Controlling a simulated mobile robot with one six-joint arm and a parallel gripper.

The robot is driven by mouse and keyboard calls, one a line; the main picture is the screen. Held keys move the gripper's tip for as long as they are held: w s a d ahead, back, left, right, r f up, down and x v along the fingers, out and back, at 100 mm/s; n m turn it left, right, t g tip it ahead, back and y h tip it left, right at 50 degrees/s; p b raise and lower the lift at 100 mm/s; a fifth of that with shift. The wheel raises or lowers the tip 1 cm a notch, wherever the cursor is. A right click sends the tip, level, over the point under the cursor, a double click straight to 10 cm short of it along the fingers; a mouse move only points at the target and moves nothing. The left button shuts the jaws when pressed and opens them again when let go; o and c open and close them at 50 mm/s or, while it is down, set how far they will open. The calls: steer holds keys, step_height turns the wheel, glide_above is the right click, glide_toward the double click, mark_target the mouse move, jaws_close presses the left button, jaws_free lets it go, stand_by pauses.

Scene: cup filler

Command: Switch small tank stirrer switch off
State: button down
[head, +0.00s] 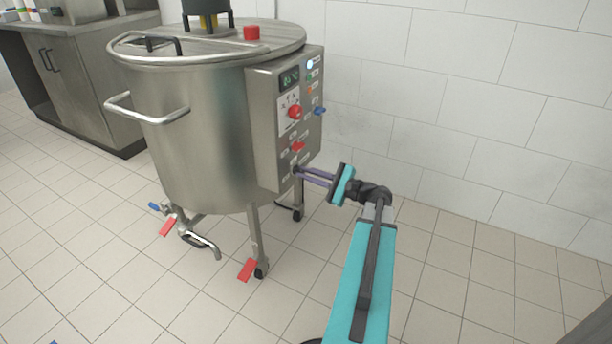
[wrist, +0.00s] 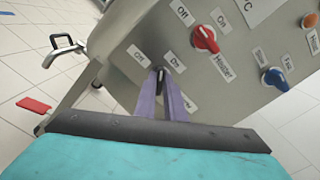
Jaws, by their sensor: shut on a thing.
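The steel tank (head: 195,130) stands on legs, with a control box (head: 265,135) on its right side. A small black switch (wrist: 161,74) sits low on the panel, below an Off label (wrist: 141,56) and an On label (wrist: 171,59) in the wrist view. My gripper (head: 299,173) reaches the lower panel from the right in the head view. Its two purple fingertips (wrist: 161,82) are shut on the black switch. The fingers partly hide it, so I cannot tell which label it points to.
A red knob (wrist: 205,39) and a blue knob (wrist: 274,77) are on the same panel, close to my fingers. A red pedal (head: 247,270) is on a tank leg. The tiled floor right of the tank is clear up to the wall (head: 450,110).

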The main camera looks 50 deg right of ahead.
steer(key=n+b, duration=0.1)
steer(key=n, duration=0.3)
steer(key=n+b, duration=0.1)
steer(key=n, duration=0.1)
steer(key=shift+s+a+f+b, duration=0.15)
steer(key=shift+f+b, duration=0.2)
steer(key=shift+f, duration=0.05)
steer(key=shift+n+b, duration=1.15)
steer(key=shift+n, duration=1.05)
steer(key=c, duration=1.8)
jaws_free()
steer(key=shift+r, duration=0.1)
steer(key=shift+c, duration=0.2)
steer(key=shift+r, duration=0.1)
